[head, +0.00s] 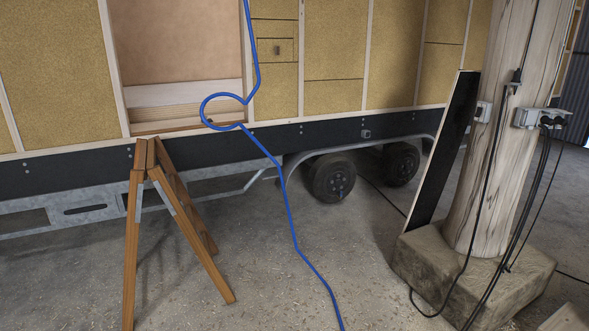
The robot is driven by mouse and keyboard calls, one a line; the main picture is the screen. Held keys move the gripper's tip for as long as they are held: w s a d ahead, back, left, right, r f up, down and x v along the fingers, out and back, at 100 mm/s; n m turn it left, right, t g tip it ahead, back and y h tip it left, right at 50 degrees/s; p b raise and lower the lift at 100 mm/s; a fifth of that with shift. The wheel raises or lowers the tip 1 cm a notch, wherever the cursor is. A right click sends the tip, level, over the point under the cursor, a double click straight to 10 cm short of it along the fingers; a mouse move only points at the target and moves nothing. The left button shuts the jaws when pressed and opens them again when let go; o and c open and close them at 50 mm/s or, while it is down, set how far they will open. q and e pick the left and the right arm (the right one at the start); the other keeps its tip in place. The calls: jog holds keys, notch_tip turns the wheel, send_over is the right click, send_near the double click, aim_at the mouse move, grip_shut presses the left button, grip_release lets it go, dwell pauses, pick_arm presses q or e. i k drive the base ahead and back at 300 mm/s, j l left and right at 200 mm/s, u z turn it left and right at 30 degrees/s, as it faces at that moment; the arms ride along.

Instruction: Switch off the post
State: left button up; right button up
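A thick wooden post (494,150) stands upright at the right of the head view, set in a rough block base (430,265). A grey box with sockets (540,118) is fixed to the post's right side, with black cables hanging from it. A small pale box (483,113) sits on the post's left side; it may be a switch, but its state is too small to tell. A dark inline piece (515,82) hangs on a black cable down the post's front. Neither of my grippers shows in this view.
A wooden sawhorse (150,200) stands front left. A blue hose (287,205) hangs down across the middle. Behind is a trailer frame with wheels (332,177). A black panel (445,150) leans by the post. Cables trail on the floor near the block; the middle floor is mostly open.

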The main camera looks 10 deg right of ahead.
aim_at(480, 109)
jog(key=i+l+z, duration=0.15)
jog(key=i+z, duration=0.25)
jog(key=i+l+z, duration=0.1)
jog(key=z, duration=0.3)
jog(key=i+j+z, duration=0.1)
jog(key=i+z, duration=0.35)
jog(key=i+j+z, duration=0.15)
jog(key=i+z, duration=0.25)
jog(key=i+l+u, duration=0.1)
jog(key=i, duration=0.35)
